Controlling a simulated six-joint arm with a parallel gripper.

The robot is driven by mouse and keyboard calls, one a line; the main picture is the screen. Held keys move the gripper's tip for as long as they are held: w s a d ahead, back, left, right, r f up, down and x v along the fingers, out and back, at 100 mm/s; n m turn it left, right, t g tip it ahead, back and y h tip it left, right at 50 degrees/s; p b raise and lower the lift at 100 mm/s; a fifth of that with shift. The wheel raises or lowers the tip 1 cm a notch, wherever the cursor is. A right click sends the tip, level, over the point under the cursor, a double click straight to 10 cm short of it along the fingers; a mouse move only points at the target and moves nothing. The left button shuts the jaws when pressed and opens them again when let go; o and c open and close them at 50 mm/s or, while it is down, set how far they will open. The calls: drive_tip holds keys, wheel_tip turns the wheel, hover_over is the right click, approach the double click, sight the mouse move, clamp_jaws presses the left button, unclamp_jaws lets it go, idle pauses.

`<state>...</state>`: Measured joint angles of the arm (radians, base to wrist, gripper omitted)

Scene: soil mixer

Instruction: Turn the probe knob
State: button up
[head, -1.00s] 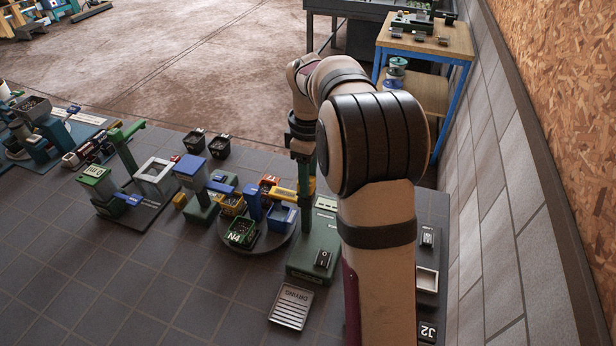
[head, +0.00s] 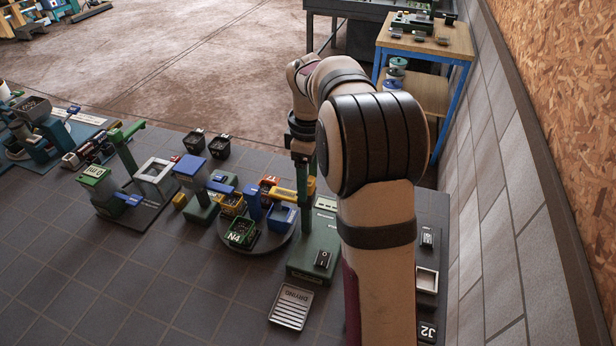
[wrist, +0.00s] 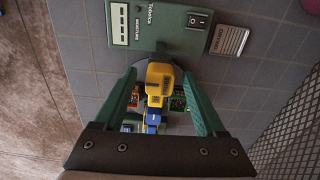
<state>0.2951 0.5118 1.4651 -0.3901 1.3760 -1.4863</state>
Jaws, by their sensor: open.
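The green moisture station (wrist: 165,30) shows at the top of the wrist view, with a label panel and a black rocker switch (wrist: 197,20). It also stands beside my arm in the head view (head: 312,260). A yellow probe part (wrist: 160,80) reaches out from it; in the head view it shows as a yellow bar (head: 284,192). Which piece is the knob I cannot tell for sure. My gripper (wrist: 160,75) is open, its two green fingers to the left and right of the yellow part, with gaps on both sides. My arm partly hides this in the head view.
Below the yellow part is a round turntable (head: 255,246) with several coloured bins, including a green N4 bin (head: 241,233). A drying tray (head: 291,306) lies in front of the station. A block wall (head: 490,190) stands to the right. Tiled floor at lower left is clear.

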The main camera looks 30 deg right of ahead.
drive_tip(key=shift+r, duration=0.1)
wheel_tip(320, 180, up, 16)
drive_tip(key=shift+f, duration=0.2)
drive_tip(key=shift+a, duration=0.1)
drive_tip(key=s+a+f+m, duration=0.2)
drive_tip(key=s+a+m, duration=0.3)
drive_tip(key=s+a, duration=0.45)
drive_tip(key=s+a+f+m, duration=0.2)
drive_tip(key=s+f+m, duration=0.1)
drive_tip(key=s, duration=0.3)
drive_tip(key=s+a+f+m+y, duration=0.1)
drive_tip(key=s+a+f+m, duration=0.1)
drive_tip(key=s+f, duration=0.3)
drive_tip(key=s+a+f+m, duration=0.2)
drive_tip(key=s+f+m, duration=0.2)
drive_tip(key=s, duration=0.5)
drive_tip(key=shift+a+m+y, duration=0.35)
drive_tip(key=shift+m+y, duration=0.05)
